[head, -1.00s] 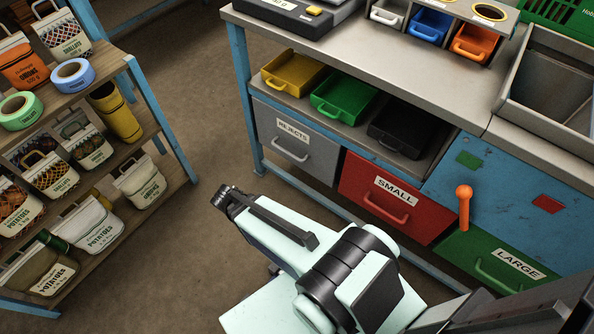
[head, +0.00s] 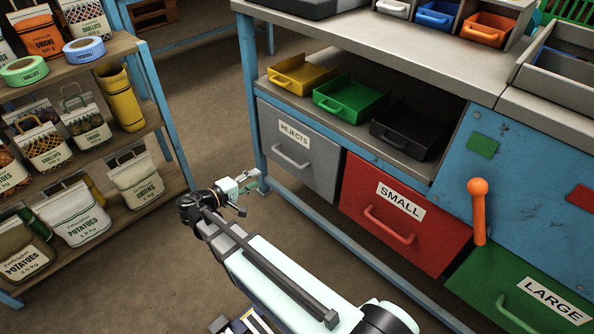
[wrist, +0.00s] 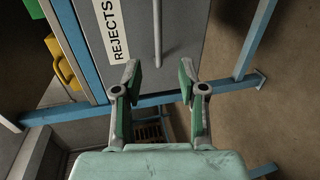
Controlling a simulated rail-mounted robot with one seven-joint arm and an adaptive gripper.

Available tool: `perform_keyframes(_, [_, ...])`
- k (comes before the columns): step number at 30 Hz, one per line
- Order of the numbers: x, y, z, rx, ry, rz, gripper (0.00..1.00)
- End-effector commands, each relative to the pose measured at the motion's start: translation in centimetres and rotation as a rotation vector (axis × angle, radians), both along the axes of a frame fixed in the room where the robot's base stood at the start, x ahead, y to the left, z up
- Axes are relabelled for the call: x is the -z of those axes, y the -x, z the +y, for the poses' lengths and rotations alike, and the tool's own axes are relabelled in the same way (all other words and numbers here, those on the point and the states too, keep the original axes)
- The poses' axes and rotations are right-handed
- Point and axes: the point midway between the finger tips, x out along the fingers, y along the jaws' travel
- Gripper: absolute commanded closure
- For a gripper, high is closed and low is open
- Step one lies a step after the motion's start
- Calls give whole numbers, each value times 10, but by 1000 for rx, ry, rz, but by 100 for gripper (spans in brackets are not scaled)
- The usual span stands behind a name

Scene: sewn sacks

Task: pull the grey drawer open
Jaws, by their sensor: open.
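The grey drawer (head: 298,152) with the label REJECTS is at the left end of the blue-framed bench and looks shut. Its bar handle (head: 291,156) runs across its front below the label. My gripper (head: 250,184) is in front of the bench's left leg, lower than the handle and to its left. In the wrist view my gripper (wrist: 160,82) is open and empty, with green pads inside both fingers. The handle (wrist: 157,35) shows there beyond the fingertips, between their lines, apart from them. The drawer front (wrist: 185,30) fills the upper middle.
The red SMALL drawer (head: 400,215) and green LARGE drawer (head: 520,295) are to the right. An orange lever (head: 479,210) stands out above the green one. A shelf of sacks (head: 130,185) is at the left. The floor (head: 130,260) between is clear.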

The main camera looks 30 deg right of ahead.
Motion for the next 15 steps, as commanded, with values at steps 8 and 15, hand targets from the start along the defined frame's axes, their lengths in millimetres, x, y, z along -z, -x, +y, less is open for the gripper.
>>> perform_keyframes(8, [3, -4, -22, 14, 10, -20, 59])
perform_keyframes(15, [14, -16, -64, 16, 8, -19, 59])
